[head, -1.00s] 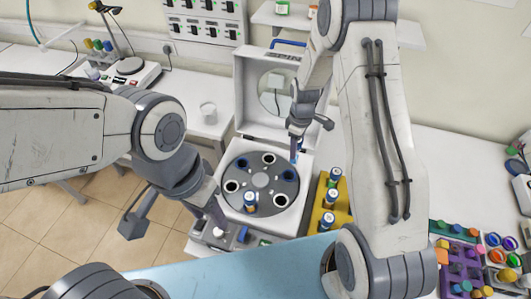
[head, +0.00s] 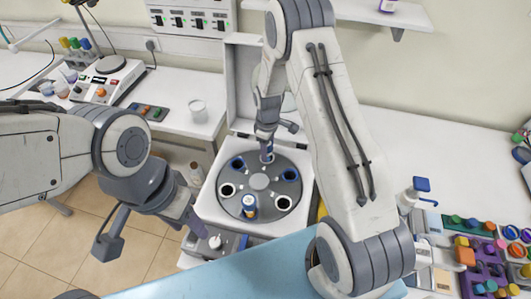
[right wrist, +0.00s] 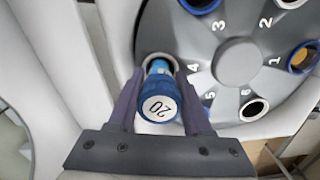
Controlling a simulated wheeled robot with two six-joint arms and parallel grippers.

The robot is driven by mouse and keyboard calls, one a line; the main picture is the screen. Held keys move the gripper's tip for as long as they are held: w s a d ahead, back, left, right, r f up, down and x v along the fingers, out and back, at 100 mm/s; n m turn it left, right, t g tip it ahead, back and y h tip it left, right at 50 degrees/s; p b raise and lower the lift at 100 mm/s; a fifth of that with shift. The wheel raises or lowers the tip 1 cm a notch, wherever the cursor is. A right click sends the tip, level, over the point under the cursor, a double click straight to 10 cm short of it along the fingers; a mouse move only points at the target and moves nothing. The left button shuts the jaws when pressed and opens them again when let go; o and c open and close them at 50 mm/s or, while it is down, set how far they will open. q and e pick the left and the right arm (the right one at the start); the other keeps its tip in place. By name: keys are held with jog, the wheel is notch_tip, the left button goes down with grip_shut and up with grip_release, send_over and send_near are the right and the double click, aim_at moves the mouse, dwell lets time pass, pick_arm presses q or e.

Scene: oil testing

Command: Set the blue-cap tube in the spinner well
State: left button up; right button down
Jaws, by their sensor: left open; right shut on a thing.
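The blue-cap tube, marked 20 (right wrist: 160,102), is in my right gripper (right wrist: 158,100), which is shut on it. The tube's lower end is at a rim well of the grey spinner rotor (right wrist: 235,25), near the number 4; how deep it sits I cannot tell. In the head view my right gripper (head: 267,138) holds the tube (head: 267,155) at the rotor's far edge (head: 258,167). Another tube (head: 249,206) stands in the near well. My left gripper (head: 150,232) is open and empty, left of the spinner.
The spinner's raised lid (head: 238,90) stands behind the rotor. A white cup (head: 198,111) and a hotplate device (head: 108,80) are on the left bench. A purple rack (head: 487,265) with coloured caps is at the right. My right arm hides part of the bench beside the spinner.

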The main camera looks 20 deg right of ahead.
jog(key=shift+r, duration=0.15)
jog(key=c, duration=0.6)
grip_release()
jog(key=shift+f, duration=0.2)
